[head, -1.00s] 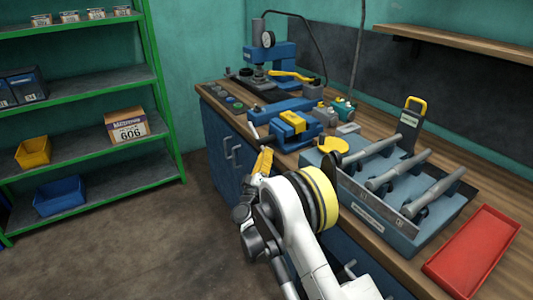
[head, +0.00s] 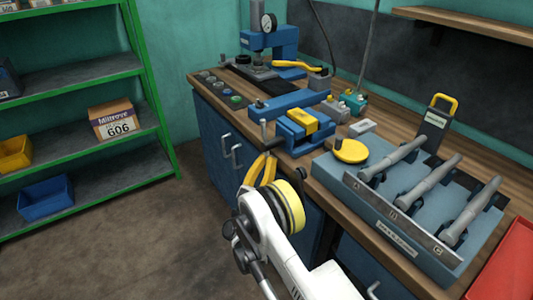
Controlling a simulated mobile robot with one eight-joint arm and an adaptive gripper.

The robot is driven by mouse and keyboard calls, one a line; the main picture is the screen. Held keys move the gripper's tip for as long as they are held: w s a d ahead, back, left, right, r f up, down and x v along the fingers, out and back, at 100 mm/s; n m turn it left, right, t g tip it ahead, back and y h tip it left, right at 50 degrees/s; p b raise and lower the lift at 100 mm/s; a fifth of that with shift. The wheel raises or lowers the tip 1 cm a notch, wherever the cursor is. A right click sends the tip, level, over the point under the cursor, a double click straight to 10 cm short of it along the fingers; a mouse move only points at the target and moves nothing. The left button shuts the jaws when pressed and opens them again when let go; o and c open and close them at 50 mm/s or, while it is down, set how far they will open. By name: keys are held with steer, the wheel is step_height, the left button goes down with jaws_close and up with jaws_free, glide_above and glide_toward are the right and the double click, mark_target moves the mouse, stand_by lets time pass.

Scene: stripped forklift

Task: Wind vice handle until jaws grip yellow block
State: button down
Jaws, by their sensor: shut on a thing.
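The blue vice (head: 283,130) sits on the workbench near its front edge. The yellow block (head: 304,121) sits at the vice's jaws; I cannot tell from this view whether both jaws touch it. The grey vice handle (head: 264,131) sticks out at the vice's front left and stands nearly upright. My gripper (head: 264,156), with yellow fingers, is at the lower end of the handle, just in front of the bench edge. Its fingers come together there and are shut on the handle. The exact contact is small and partly hidden.
A blue press (head: 270,45) stands behind the vice. A red tray (head: 505,265) is at the far right. Green shelves (head: 150,90) stand left; the floor between is clear.

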mark_target(267, 145)
steer(key=shift+a+m, duration=0.25)
steer(key=shift+m, duration=0.05)
steer(key=shift+r, duration=0.1)
steer(key=c, duration=1.5)
jaws_free()
steer(key=shift+o, duration=0.2)
step_height(267, 145, up, 10)
